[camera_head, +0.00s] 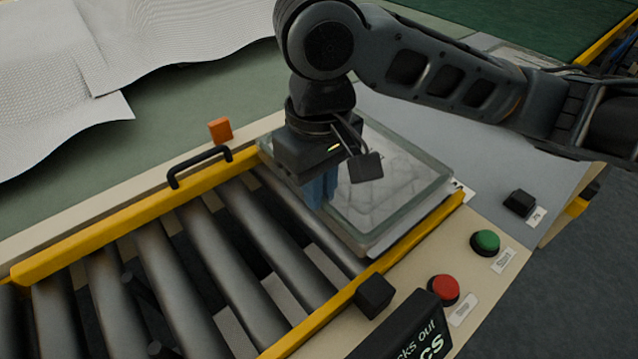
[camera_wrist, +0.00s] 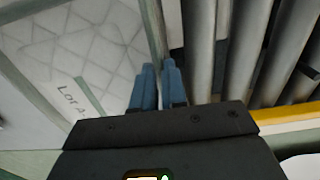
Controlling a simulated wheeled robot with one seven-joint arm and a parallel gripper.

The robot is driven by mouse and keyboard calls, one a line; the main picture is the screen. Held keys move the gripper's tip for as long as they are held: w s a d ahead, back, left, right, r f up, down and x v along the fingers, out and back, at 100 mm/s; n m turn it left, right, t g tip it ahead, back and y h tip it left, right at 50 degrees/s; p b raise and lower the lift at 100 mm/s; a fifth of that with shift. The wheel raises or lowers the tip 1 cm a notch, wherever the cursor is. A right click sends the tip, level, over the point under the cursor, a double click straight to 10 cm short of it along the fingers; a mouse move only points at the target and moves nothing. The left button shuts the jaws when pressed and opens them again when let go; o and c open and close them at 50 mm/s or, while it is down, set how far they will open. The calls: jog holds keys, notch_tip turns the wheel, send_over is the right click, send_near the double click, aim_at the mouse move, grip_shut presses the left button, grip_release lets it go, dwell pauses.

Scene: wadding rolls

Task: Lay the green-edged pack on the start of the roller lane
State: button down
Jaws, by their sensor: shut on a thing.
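The green-edged pack (camera_head: 405,205) is a flat, clear, quilted pack with a pale green border. In the head view it lies at the right end of the roller lane (camera_head: 215,255), roughly level, between the two yellow rails. I cannot tell whether its underside touches the rollers. My gripper (camera_head: 320,195) is above the pack's left edge, its blue fingers pointing down and shut on that edge. In the wrist view the fingers (camera_wrist: 158,88) are close together at the edge, with the pack (camera_wrist: 75,45) and its "Lot A" label on the left and rollers on the right.
Yellow rails (camera_head: 130,215) flank the lane; the far one carries a black handle (camera_head: 200,165). An orange block (camera_head: 220,130) stands behind it. Green (camera_head: 485,242) and red (camera_head: 443,289) buttons and a black sign (camera_head: 405,340) are at the near side. The rollers to the left are bare.

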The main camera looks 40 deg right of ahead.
jog(key=shift+f, duration=0.4)
jog(key=shift+f+b, duration=0.2)
jog(key=shift+b, duration=0.15)
jog(key=c, duration=1.2)
grip_release()
jog(key=shift+o, duration=0.2)
notch_tip(320, 180, up, 13)
jog(key=p, duration=0.1)
jog(key=shift+r+p, duration=0.15)
jog(key=shift+p, duration=0.2)
